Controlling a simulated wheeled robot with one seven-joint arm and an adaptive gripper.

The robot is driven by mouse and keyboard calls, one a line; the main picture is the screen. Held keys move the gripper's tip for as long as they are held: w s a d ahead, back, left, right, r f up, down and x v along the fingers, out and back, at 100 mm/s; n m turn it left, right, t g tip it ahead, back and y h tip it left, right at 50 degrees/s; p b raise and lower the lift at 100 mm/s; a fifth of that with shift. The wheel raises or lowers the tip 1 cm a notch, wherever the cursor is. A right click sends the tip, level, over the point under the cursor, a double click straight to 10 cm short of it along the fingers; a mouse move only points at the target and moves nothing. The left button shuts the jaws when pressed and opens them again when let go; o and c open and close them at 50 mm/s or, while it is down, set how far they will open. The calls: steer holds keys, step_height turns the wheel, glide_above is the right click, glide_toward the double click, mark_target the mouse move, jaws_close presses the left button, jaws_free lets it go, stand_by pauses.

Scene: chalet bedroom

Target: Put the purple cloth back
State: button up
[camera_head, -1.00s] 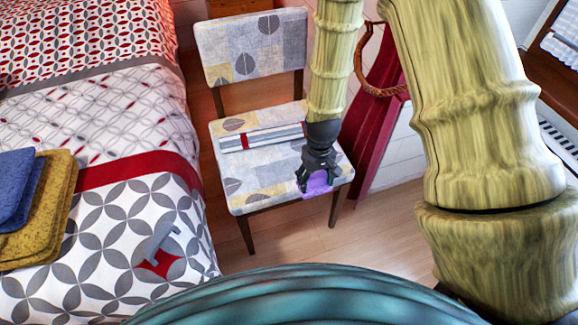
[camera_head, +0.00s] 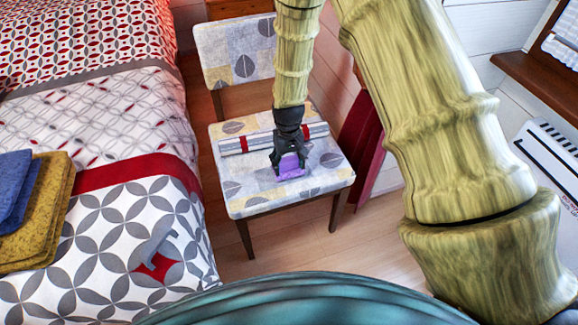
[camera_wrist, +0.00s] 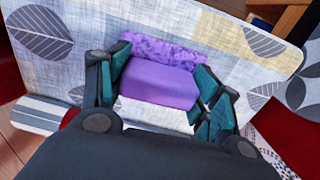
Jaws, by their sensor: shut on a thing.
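The purple cloth (camera_head: 291,168) is a small folded bundle at the seat of the patterned chair (camera_head: 255,200). My gripper (camera_head: 288,168) is over the front middle of the seat, pointing down, with its fingers on either side of the cloth. In the wrist view the cloth (camera_wrist: 160,82) lies between the two teal fingers (camera_wrist: 165,88), shut on it. I cannot tell whether the cloth touches the seat or is held just above it.
A striped grey-and-white roll with red bands (camera_head: 235,145) lies across the seat behind my gripper. A bed (camera_head: 100,215) stands at the left, with blue (camera_head: 14,185) and mustard (camera_head: 45,215) folded cloths on it. A white heater (camera_head: 550,155) is at the right.

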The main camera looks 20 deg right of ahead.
mark_target(288, 160)
steer(key=shift+f, duration=0.8)
steer(key=shift+f, duration=0.15)
steer(key=o, duration=0.9)
step_height(288, 160, up, 12)
steer(key=shift+r+p, duration=0.15)
steer(key=shift+p, duration=0.75)
